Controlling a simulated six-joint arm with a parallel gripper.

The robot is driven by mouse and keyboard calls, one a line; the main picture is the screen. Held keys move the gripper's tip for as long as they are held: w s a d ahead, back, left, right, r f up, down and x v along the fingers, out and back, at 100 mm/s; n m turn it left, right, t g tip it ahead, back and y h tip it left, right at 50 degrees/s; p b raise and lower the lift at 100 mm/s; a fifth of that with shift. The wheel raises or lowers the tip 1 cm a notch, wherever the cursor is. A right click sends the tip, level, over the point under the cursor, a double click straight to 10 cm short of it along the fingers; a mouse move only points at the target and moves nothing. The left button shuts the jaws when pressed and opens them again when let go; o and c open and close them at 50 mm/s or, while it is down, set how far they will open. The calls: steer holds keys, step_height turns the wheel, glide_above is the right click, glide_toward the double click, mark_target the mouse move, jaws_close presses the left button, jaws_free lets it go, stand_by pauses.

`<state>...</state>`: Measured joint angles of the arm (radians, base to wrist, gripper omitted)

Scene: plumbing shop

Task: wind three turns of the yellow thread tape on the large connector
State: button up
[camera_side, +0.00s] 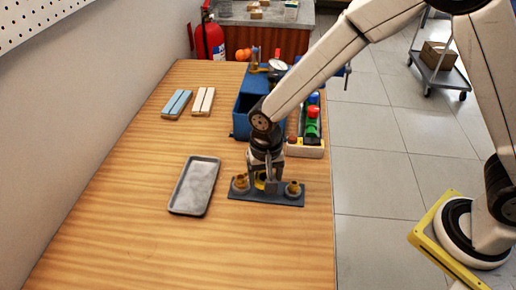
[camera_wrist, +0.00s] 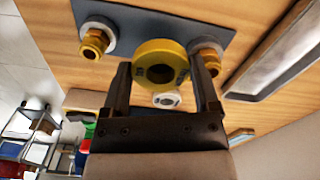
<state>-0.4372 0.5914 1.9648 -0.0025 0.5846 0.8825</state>
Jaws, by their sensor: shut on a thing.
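The yellow thread tape (camera_wrist: 160,49) is a thick roll with dark markings. My gripper (camera_wrist: 165,75) is shut on it, one finger at each side, and a bit of yellow shows below the gripper in the side view (camera_side: 259,185). A dark plate (camera_side: 266,198) lies under the gripper. A brass connector (camera_side: 240,182) stands at its left end and another brass connector (camera_side: 293,189) at its right end. In the wrist view, the roll is between the two connectors, and I cannot tell which is larger. A small white ring (camera_wrist: 166,99) shows below the roll there; its nature is unclear.
A grey tray (camera_side: 194,187) lies left of the plate. Blue strips (camera_side: 176,103) and pale strips (camera_side: 203,101) lie farther back. A blue bin (camera_side: 244,112) and a holder with red and green items (camera_side: 307,150) stand behind my gripper. The front of the table is clear.

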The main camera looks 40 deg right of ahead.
steer(key=shift+s+a, duration=0.5)
steer(key=shift+a, duration=0.2)
steer(key=shift+a, duration=0.15)
steer(key=shift+s+a, duration=0.2)
steer(key=shift+a, duration=1.3)
steer(key=shift+w+a, duration=0.35)
steer(key=shift+a, duration=0.4)
steer(key=shift+w+a, duration=0.3)
steer(key=shift+a, duration=0.4)
steer(key=shift+w+a, duration=0.1)
steer(key=shift+w+a, duration=0.45)
steer(key=shift+w, duration=0.15)
steer(key=shift+w+a, duration=0.4)
steer(key=shift+w, duration=0.2)
